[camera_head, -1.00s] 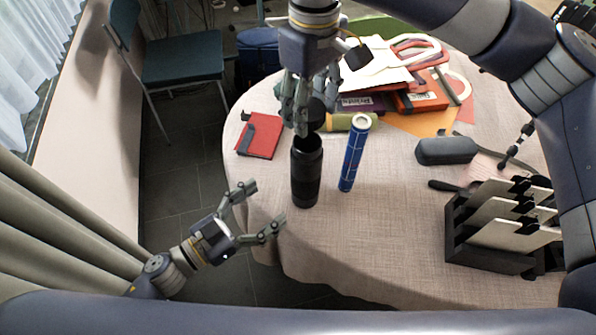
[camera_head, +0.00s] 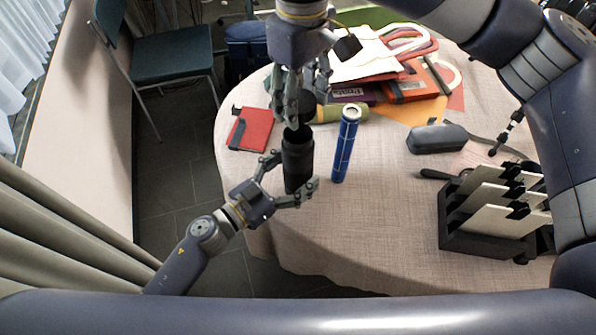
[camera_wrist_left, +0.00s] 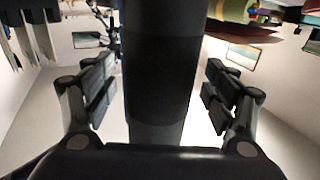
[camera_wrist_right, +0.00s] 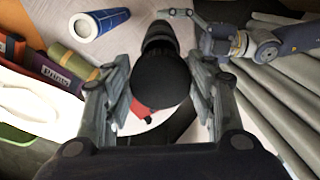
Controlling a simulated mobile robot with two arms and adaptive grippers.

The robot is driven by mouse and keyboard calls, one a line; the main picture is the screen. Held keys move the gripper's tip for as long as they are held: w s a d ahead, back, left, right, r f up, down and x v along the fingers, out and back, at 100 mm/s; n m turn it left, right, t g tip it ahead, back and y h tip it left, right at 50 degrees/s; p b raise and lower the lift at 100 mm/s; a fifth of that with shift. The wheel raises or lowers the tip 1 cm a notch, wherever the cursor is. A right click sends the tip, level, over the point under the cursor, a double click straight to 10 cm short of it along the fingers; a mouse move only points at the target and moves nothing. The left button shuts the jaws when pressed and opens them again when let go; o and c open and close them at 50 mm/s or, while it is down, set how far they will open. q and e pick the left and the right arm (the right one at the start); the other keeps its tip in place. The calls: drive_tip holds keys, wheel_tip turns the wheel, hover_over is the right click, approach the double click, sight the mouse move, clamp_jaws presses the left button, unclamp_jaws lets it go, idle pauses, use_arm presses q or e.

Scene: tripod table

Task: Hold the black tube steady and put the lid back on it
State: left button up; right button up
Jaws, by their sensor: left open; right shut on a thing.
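The black tube (camera_head: 298,165) stands upright near the table's left edge. My left gripper (camera_head: 293,174) is open, with its fingers on either side of the tube. In the left wrist view the tube (camera_wrist_left: 165,75) rises between the spread fingers, with gaps on both sides. My right gripper (camera_head: 304,98) is shut on the black lid (camera_head: 307,106) above the tube's top. In the right wrist view the round lid (camera_wrist_right: 161,77) sits between the fingers and hides part of the tube (camera_wrist_right: 159,35) beyond it.
A blue tube (camera_head: 346,145) stands close to the right of the black one. A red notebook (camera_head: 250,130) lies to the left, and a green roll (camera_head: 328,113) behind. A dark case (camera_head: 437,138) and a black rack (camera_head: 470,240) are at right. The front cloth is clear.

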use_arm(q)
drive_tip(key=shift+w+d, duration=0.4)
drive_tip(key=c, duration=1.6)
use_arm(e)
hover_over(301, 130)
drive_tip(key=s, duration=0.3)
drive_tip(key=shift+f, duration=2.5)
drive_tip(key=shift+f, duration=0.9)
drive_tip(key=shift+f, duration=0.5)
